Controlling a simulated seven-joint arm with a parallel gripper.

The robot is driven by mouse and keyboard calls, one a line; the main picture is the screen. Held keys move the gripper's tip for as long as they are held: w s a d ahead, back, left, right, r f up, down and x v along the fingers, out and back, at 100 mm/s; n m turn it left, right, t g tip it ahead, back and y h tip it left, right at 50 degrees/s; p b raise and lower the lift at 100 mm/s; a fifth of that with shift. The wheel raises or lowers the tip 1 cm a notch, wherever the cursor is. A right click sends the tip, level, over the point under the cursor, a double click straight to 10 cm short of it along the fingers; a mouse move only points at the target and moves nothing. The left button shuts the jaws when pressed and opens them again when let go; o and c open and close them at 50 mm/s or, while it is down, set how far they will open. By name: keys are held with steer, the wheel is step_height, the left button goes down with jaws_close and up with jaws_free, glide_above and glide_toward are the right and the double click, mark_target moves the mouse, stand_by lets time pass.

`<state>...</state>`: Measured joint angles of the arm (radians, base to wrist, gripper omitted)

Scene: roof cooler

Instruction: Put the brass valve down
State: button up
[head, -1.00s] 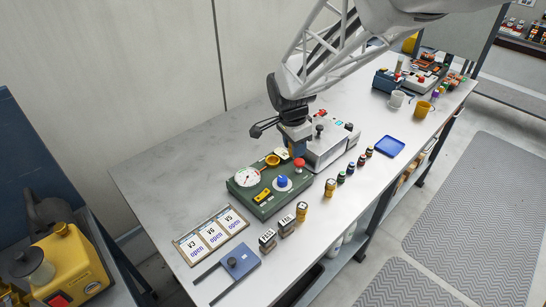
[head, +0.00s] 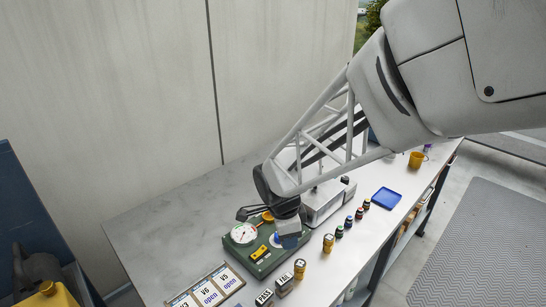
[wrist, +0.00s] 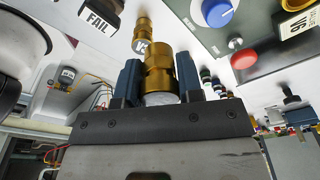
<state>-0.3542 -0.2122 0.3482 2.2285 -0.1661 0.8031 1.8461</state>
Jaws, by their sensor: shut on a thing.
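My gripper (head: 290,238) is over the front right part of the green test unit (head: 258,264). In the wrist view its two blue fingers (wrist: 158,80) are shut on a brass valve (wrist: 186,70). In the head view the gripper hides this valve. The gap beneath the held valve cannot be seen.
FAIL (head: 284,284) and PASS (head: 264,298) blocks stand near the valves. Label cards (head: 208,291) lie at front left. Several small bottles (head: 348,222) line up towards the blue tray (head: 386,198). A grey box (head: 322,206) stands behind the gripper. The bench's left back is clear.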

steer(key=shift+w, duration=0.1)
glide_above(271, 218)
steer(key=shift+s+f, duration=0.35)
steer(key=shift+f, duration=0.35)
stand_by(0.4)
steer(key=shift+w+a, duration=0.1)
steer(key=shift+w, duration=0.15)
steer(key=shift+w+f, duration=0.15)
steer(key=shift+w, duration=0.05)
steer(key=shift+f, duration=1.65)
steer(key=shift+s+f, duration=0.1)
steer(key=shift+f, duration=0.3)
